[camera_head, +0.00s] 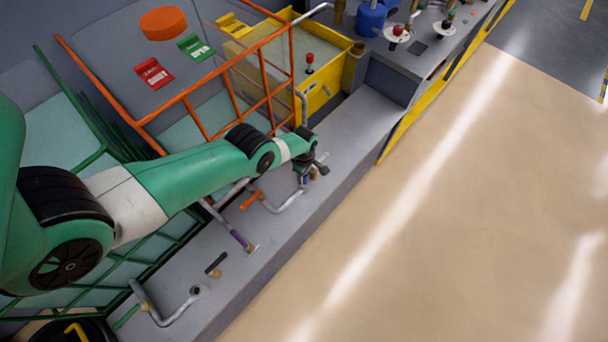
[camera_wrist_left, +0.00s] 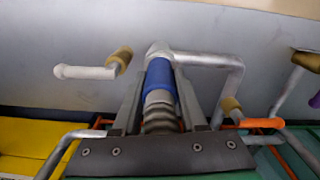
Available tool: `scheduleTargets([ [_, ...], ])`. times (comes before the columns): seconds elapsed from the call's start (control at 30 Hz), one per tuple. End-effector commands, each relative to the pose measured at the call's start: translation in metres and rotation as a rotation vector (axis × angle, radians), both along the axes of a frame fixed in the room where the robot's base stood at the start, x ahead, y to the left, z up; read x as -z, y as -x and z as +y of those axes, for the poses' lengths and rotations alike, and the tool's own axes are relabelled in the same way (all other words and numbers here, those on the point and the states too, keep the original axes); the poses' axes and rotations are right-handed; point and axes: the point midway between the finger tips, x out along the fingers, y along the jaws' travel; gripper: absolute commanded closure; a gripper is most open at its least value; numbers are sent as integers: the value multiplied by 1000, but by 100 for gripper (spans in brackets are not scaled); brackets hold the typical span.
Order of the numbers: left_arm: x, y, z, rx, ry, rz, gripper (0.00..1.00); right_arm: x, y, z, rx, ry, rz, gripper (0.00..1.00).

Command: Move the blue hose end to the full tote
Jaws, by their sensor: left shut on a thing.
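My left gripper (camera_head: 306,176) is beside the orange-framed tote (camera_head: 262,78), low over the grey ledge. The left wrist view shows its two fingers (camera_wrist_left: 160,100) on either side of the blue hose end (camera_wrist_left: 160,78), shut on it. Below the blue sleeve is a ribbed grey part. The blue hose end's top meets a bent grey pipe (camera_wrist_left: 212,62); I cannot tell whether it is coupled. A green-framed tote (camera_head: 75,110) stands to the left. My right gripper is not in view.
An orange valve handle (camera_head: 251,200) and a purple-sleeved pipe (camera_head: 240,238) are near my gripper. A yellow bin (camera_head: 318,88) stands behind. A blue jug (camera_head: 371,18) is on the far bench. The beige floor (camera_head: 470,200) at right is clear.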

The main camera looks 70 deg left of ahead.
Motion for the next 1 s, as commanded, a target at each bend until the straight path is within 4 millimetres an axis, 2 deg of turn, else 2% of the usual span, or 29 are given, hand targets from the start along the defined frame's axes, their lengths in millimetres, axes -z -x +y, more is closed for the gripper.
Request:
scheduleTargets([
  [0.03,0,0,0,0,0,0,73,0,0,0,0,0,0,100],
  [0.13,0,0,0,0,0,0,91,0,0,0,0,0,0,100],
  [0.17,0,0,0,0,-1,-1,94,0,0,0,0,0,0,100],
  [1.0,-8,0,0,0,-1,-1,94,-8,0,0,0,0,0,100],
])
